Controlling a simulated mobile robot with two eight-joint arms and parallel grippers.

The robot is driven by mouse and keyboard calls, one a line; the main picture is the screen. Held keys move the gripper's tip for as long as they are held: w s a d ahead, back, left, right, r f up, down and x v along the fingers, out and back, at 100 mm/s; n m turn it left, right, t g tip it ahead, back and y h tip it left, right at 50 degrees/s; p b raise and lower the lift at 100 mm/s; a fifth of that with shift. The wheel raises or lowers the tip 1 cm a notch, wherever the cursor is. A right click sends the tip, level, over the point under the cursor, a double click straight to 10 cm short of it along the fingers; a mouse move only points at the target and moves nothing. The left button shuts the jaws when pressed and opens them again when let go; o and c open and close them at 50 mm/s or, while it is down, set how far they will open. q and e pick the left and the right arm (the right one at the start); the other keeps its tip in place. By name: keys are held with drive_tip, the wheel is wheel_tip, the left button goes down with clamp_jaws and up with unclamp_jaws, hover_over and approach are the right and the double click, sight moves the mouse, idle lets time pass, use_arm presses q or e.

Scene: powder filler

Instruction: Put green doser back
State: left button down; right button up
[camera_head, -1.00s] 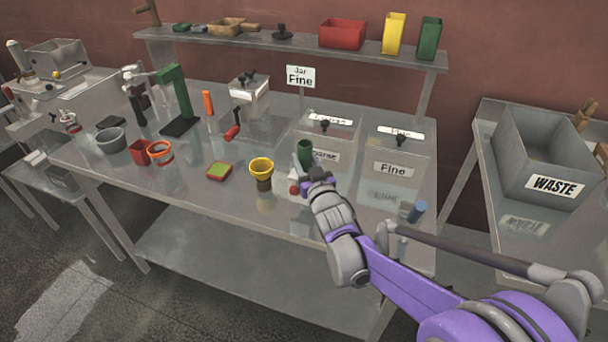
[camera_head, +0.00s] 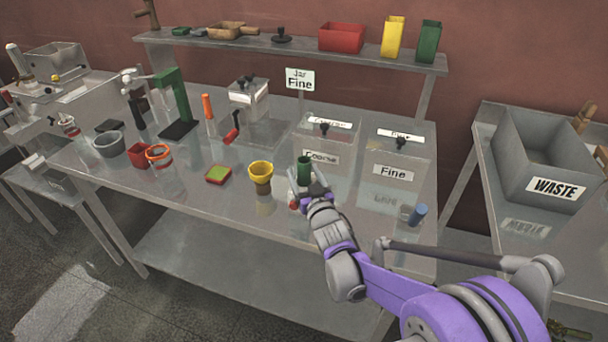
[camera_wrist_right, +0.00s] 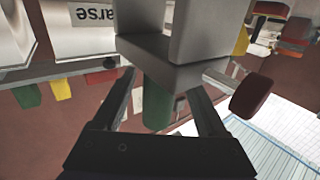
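The green doser (camera_head: 304,170) is in front of the Coarse jar, at the tip of my right arm. In the right wrist view the green part (camera_wrist_right: 157,105) lies between the fingers of my right gripper (camera_wrist_right: 163,98), and the grey block (camera_wrist_right: 175,65) covers the fingertip area. My right gripper appears shut on the doser; the exact contact is partly hidden. My left gripper is not in view.
The Coarse jar (camera_head: 321,157) and Fine jar (camera_head: 394,172) stand close behind. The raised shelf (camera_head: 300,47) holds red, yellow and green containers. A waste bin (camera_head: 545,150) is far right.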

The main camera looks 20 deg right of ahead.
drive_tip(key=shift+r, duration=0.2)
drive_tip(key=s+f+g, duration=0.4)
drive_tip(key=s, duration=0.8)
drive_tip(key=s+f+g, duration=0.4)
drive_tip(key=s, duration=0.8)
drive_tip(key=s+f+g, duration=0.4)
drive_tip(key=s, duration=0.8)
drive_tip(key=shift+s+d+f+g+h+b, duration=0.2)
drive_tip(key=shift+s+f+g+h+b, duration=0.1)
drive_tip(key=shift+s+f+g+b, duration=0.15)
